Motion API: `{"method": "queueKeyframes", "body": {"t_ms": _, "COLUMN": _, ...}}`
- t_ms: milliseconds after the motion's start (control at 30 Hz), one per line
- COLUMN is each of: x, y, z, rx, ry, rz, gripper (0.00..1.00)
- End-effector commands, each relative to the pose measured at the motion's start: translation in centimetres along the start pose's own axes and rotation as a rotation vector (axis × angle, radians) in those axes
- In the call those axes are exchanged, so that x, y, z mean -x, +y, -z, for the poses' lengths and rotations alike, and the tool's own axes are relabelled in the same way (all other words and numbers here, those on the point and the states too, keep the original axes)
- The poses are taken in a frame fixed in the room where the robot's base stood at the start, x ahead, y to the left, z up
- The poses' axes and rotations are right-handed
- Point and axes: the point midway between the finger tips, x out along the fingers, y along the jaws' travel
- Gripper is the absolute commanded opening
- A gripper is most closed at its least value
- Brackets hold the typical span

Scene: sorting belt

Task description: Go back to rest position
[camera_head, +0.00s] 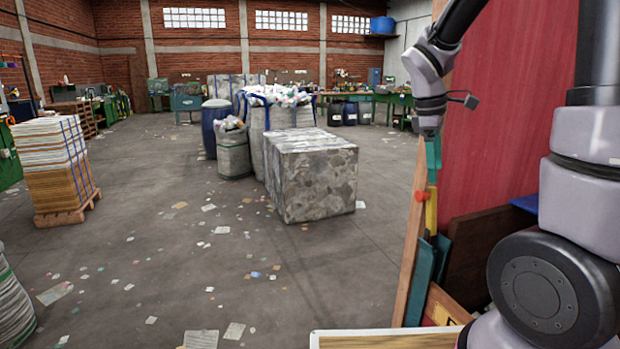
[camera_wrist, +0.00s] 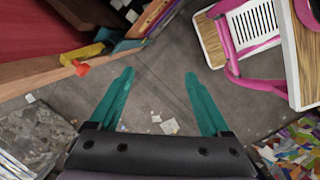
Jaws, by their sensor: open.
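My gripper (camera_wrist: 158,88) is open in the wrist view, its two teal fingers spread apart. Only bare floor with paper scraps shows between the fingers, and nothing is held. In the head view my gripper (camera_head: 432,160) hangs downward at the upper right, in front of the red panel, and its fingertips are hard to make out there. My arm comes in from the right edge.
A red panel (camera_head: 520,110) and leaning boards (camera_head: 410,250) stand close to my arm. A large grey bale (camera_head: 312,180) and sacks (camera_head: 234,152) stand mid-floor. A pallet stack (camera_head: 52,165) stands left. A pink-framed chair (camera_wrist: 240,50) shows in the wrist view.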

Motion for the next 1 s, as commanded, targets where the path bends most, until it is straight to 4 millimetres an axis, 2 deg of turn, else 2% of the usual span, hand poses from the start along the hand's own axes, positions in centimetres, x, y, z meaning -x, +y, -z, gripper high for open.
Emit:
{"method": "queueKeyframes", "body": {"t_ms": 33, "x": 1.6, "y": -0.8, "z": -0.8, "rx": -0.114, "ry": 0.067, "rz": -0.004, "gripper": 0.81}}
{"method": "queueKeyframes", "body": {"t_ms": 200, "x": 6.1, "y": -3.7, "z": -2.7, "rx": -0.517, "ry": 0.277, "rz": 0.020, "gripper": 0.81}}
{"method": "queueKeyframes", "body": {"t_ms": 400, "x": 10.6, "y": -7.6, "z": -4.6, "rx": -0.960, "ry": 0.511, "rz": 0.084, "gripper": 0.81}}
{"method": "queueKeyframes", "body": {"t_ms": 500, "x": 12.2, "y": -9.3, "z": -5.4, "rx": -1.138, "ry": 0.607, "rz": 0.123, "gripper": 0.81}}
{"method": "queueKeyframes", "body": {"t_ms": 700, "x": 13.8, "y": -11.4, "z": -6.0, "rx": -1.347, "ry": 0.722, "rz": 0.183, "gripper": 0.81}}
{"method": "queueKeyframes", "body": {"t_ms": 1000, "x": 14.1, "y": -11.8, "z": -6.0, "rx": -1.388, "ry": 0.742, "rz": 0.199, "gripper": 0.81}}
